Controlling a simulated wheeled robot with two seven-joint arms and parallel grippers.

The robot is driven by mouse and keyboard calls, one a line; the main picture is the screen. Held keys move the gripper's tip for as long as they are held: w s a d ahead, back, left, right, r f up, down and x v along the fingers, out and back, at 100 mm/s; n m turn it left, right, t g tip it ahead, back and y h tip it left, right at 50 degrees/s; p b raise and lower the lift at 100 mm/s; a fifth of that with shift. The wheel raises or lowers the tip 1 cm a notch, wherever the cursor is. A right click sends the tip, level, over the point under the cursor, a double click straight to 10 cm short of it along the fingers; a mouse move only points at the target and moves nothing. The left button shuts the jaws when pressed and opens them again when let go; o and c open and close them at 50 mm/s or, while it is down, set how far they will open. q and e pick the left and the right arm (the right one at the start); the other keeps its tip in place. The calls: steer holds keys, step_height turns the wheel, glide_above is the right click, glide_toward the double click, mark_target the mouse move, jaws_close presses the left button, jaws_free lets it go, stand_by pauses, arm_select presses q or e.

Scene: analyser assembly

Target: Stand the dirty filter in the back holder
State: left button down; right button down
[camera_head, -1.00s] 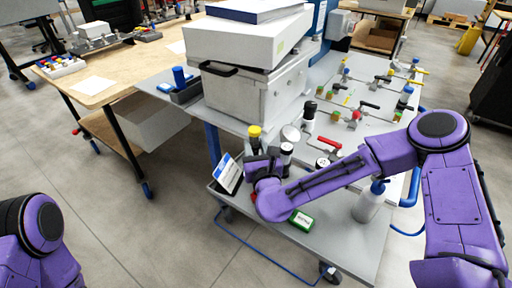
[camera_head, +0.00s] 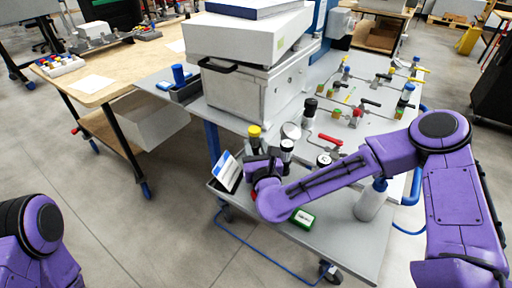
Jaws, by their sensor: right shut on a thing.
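My right gripper (camera_head: 266,164) is low over the near left end of the grey cart, seen from behind. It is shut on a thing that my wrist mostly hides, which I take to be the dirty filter. A white cylinder with a black band (camera_head: 287,147) shows just right of the jaws; I cannot tell whether it is the held thing. A dark cylinder with a yellow cap (camera_head: 254,134) stands just behind the gripper. A black-topped cylinder (camera_head: 309,110) stands farther back. I cannot make out the back holder. My left gripper is out of view.
A blue-and-white card (camera_head: 226,171) leans left of the gripper. The cart's front corner is clear.

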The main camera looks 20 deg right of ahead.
stand_by(0.4)
steer(key=c, duration=0.6)
jaws_free()
steer(key=shift+c, duration=0.2)
